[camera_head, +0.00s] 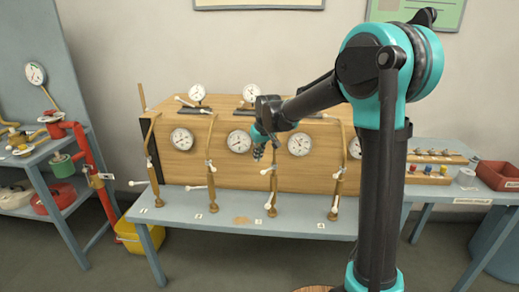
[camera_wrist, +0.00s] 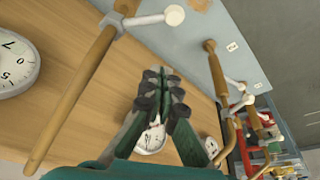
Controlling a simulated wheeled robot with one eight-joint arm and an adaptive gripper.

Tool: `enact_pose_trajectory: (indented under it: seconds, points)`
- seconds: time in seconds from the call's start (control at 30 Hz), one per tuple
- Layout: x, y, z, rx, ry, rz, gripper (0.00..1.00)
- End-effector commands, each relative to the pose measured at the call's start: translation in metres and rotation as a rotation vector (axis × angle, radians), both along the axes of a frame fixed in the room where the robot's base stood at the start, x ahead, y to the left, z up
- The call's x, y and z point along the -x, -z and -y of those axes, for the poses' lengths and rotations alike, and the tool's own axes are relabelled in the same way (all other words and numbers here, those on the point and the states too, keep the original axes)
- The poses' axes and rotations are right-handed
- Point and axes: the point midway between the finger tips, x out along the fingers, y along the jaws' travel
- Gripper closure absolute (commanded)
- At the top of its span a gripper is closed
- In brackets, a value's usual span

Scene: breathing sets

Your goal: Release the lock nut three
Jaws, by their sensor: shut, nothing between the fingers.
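Brass pipes with white-tipped levers stand in a row before a wooden cabinet. The third pipe from the left (camera_head: 273,184) has a pale lever (camera_head: 267,171) at mid height and another near its foot. I cannot tell which small part is lock nut three. My gripper (camera_head: 258,154) is shut and empty, in front of the cabinet just left of the third pipe's upper part. In the wrist view my gripper (camera_wrist: 160,76) points along the wooden panel, with a brass pipe (camera_wrist: 82,92) and its white lever (camera_wrist: 150,20) on the left and another pipe (camera_wrist: 215,70) on the right.
Dial gauges (camera_head: 239,141) sit on the cabinet front (camera_head: 225,171), with more on top. The blue-grey table (camera_head: 290,218) carries small number labels along its front. A red pipe stand (camera_head: 90,165) is at left. A red bin (camera_head: 498,175) and coloured knobs are at right.

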Motion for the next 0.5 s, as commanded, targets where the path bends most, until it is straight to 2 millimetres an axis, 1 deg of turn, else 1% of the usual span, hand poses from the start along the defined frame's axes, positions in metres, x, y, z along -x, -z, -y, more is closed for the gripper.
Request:
enact_pose_trajectory:
  seconds: [0.03, 0.1, 0.2, 0.3, 0.5]
  points:
    - [-0.003, 0.008, -0.002, 0.0, 0.0, 0.0, 1.0]
    - [-0.006, 0.017, -0.003, 0.0, 0.0, 0.0, 1.0]
    - [0.008, 0.018, 0.004, 0.0, 0.0, 0.0, 1.0]
    - [0.018, 0.021, 0.01, 0.0, 0.001, 0.0, 1.0]
    - [0.028, 0.023, 0.016, 0.0, 0.0, 0.0, 1.0]
